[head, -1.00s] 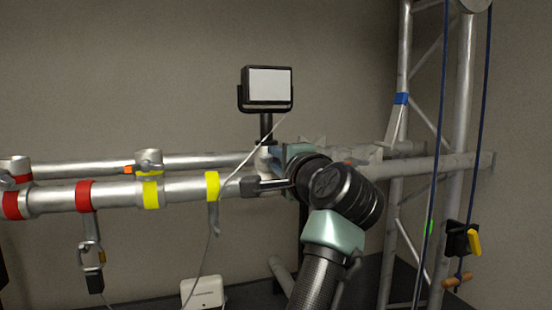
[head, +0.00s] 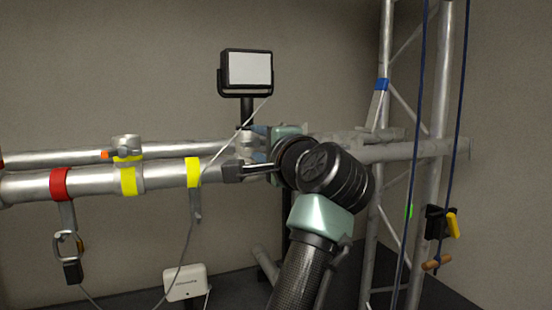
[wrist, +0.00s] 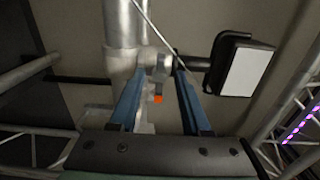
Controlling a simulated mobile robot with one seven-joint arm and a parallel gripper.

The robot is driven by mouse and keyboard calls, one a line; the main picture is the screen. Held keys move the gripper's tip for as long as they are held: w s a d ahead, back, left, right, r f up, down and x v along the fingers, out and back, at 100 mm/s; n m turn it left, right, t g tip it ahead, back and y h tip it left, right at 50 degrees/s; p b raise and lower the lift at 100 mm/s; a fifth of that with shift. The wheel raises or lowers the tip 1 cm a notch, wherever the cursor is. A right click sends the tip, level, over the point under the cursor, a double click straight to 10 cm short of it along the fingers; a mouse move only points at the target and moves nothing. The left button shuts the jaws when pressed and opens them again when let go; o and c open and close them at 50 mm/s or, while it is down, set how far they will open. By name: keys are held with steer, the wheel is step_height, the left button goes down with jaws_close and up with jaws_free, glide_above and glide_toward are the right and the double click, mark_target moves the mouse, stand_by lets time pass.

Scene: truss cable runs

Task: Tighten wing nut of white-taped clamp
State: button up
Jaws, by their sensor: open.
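The clamp with whitish tape (head: 245,146) is on the metal tube below the lamp, partly hidden by my gripper (head: 257,144). In the wrist view, my gripper (wrist: 159,70) is open, with its two blue fingers apart. A grey bolt piece (wrist: 160,66) with a small orange tip (wrist: 158,99) lies between the fingers, with gaps visible on both sides. It looks like the wing nut's bolt, but its wings are hard to make out. The clamp's silver body (wrist: 122,66) shows just left of the fingers.
A black-framed lamp (head: 247,69) stands above the clamp; it is close to the right finger in the wrist view. A thin white cable (head: 212,160) hangs past the tube. Red-taped (head: 61,184) and yellow-taped (head: 129,180) parts are left. Blue ropes (head: 411,170) hang right.

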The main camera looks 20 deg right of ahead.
steer(key=s+b, duration=0.5)
steer(key=s, duration=0.6)
steer(key=shift+s+b, duration=0.15)
steer(key=shift+b, duration=0.25)
steer(key=s+a+f+n+t+b, duration=0.2)
steer(key=s+a+n+t+b, duration=0.2)
steer(key=s+a+n, duration=0.3)
steer(key=s+a+f+n+t+b, duration=0.3)
steer(key=s+a+n+t, duration=0.2)
steer(key=a+n, duration=0.6)
steer(key=shift+s+a+b, duration=0.3)
steer(key=shift+s+b, duration=0.05)
steer(key=shift+s, duration=0.9)
